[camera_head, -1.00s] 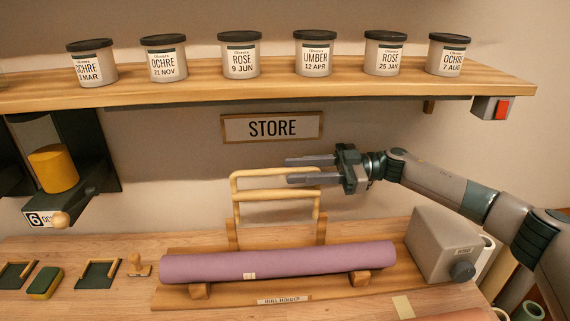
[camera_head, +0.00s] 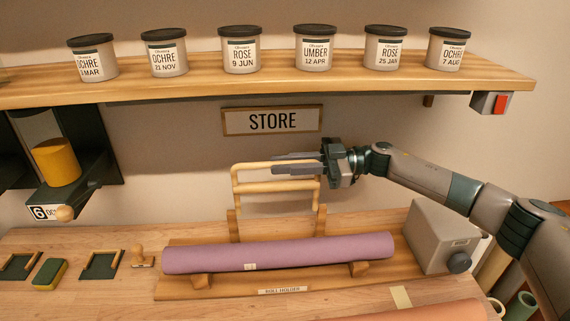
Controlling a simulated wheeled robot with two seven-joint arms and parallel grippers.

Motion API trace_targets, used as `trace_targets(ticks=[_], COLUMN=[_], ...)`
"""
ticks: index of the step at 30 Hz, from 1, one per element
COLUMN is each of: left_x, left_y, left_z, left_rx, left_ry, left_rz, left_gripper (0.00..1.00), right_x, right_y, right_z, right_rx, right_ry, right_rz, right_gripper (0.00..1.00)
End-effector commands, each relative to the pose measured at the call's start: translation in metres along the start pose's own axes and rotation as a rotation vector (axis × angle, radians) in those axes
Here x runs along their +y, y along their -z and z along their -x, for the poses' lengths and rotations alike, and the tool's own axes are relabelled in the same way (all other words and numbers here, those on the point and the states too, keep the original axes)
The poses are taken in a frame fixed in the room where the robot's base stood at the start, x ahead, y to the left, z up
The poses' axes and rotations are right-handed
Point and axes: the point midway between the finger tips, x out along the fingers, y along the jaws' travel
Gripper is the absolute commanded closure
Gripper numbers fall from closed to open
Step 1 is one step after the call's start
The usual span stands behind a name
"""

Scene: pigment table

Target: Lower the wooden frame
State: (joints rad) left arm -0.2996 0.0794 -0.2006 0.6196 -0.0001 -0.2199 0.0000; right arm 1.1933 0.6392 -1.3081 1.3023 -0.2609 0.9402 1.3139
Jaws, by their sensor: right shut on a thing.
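The wooden frame (camera_head: 276,187) stands upright behind the purple roll (camera_head: 290,253), hinged between two wooden posts on the roll holder (camera_head: 170,286). My right gripper (camera_head: 298,164) reaches in from the right and is shut on the top bar of the frame, near its right end. The fingers point left along the bar and hide part of it. The purple roll lies across two wooden cradles in front of the frame. My left gripper is not in view.
A shelf (camera_head: 270,79) with several labelled jars runs above, and a STORE sign (camera_head: 272,120) hangs below it. A grey box with a knob (camera_head: 440,238) stands right of the holder. A dispenser with a yellow cylinder (camera_head: 57,162) is at left. Small tools lie on the table's left.

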Motion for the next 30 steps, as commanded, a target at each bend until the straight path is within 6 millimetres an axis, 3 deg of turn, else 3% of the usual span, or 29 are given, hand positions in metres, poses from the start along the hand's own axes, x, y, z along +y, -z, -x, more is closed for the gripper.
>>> trace_targets(ticks=[11, 30], left_x=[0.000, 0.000], left_y=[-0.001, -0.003], left_z=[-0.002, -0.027], left_rx=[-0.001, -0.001], left_ry=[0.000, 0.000], left_rz=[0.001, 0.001], left_gripper=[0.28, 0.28], right_x=[-0.014, -0.079], right_y=[0.003, -0.008], right_z=[0.001, 0.001], right_rx=[0.001, 0.002], right_ry=[0.000, 0.002], right_rz=[0.095, 0.532], right_gripper=[1.00, 1.00])
